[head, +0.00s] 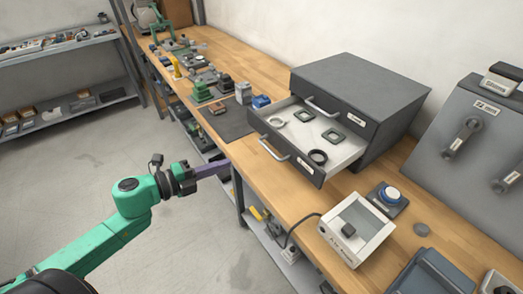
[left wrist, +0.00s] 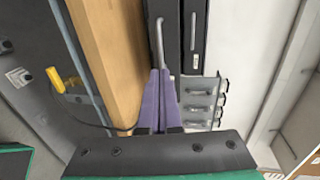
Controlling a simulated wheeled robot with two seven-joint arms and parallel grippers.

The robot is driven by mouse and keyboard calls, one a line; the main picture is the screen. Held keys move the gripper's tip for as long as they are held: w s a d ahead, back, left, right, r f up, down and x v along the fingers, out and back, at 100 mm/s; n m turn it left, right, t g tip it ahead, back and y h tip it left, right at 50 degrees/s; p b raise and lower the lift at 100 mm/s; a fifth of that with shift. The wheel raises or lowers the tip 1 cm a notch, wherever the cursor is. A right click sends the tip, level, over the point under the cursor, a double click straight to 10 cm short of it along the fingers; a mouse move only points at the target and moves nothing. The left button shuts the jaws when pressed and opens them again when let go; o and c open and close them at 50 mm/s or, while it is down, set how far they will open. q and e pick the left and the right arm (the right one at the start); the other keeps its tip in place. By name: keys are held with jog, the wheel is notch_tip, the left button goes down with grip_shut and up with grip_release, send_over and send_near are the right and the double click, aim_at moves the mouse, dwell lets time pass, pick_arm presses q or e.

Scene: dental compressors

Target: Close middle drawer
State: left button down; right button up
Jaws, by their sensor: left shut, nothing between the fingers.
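A dark grey drawer cabinet (head: 375,85) stands on the wooden workbench. Below its shut top drawer, a drawer (head: 340,152) is pulled out toward the aisle; its light interior holds several ring and square parts. Its front has a bar handle (head: 272,150). No drawer below it can be made out. My left gripper (head: 226,167) has purple fingers, shut and empty, off the bench edge to the left of the drawer front. In the left wrist view, the fingers (left wrist: 160,75) point toward a dark front with a bar handle (left wrist: 160,38); contact cannot be told. My right gripper is not in view.
A white-framed device (head: 357,235) and a blue-topped button unit (head: 387,198) stand right of the open drawer. A dark mat (head: 228,122) and small blocks lie on its left. A grey panel with handles (head: 470,135) is at the right. The floor left of the bench is clear.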

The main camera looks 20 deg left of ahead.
pick_arm(q)
jog(key=p+x, duration=0.2)
jog(key=x, duration=0.9)
jog(key=shift+w+d+p, duration=0.2)
jog(key=shift+w+p, duration=0.1)
jog(key=shift+p, duration=0.05)
jog(key=shift+w+d+f, duration=0.25)
jog(key=shift+w+d+r, duration=0.1)
jog(key=shift+w+d, duration=0.3)
jog(key=shift+w, duration=0.1)
jog(key=b, duration=0.1)
send_near(305, 135)
jog(key=shift+w+d+r, duration=0.25)
jog(key=shift+w+r, duration=0.05)
jog(key=shift+w, duration=0.2)
jog(key=b+x, duration=0.1)
jog(key=x, duration=0.2)
jog(key=r+b+x, duration=0.1)
jog(key=x, duration=0.1)
jog(key=b+x, duration=0.1)
jog(key=x, duration=0.2)
jog(key=shift+w+d+r, duration=0.3)
jog(key=shift+w+d, duration=0.05)
jog(key=shift+d, duration=0.05)
jog(key=shift+r, duration=0.25)
jog(key=shift+r, duration=0.1)
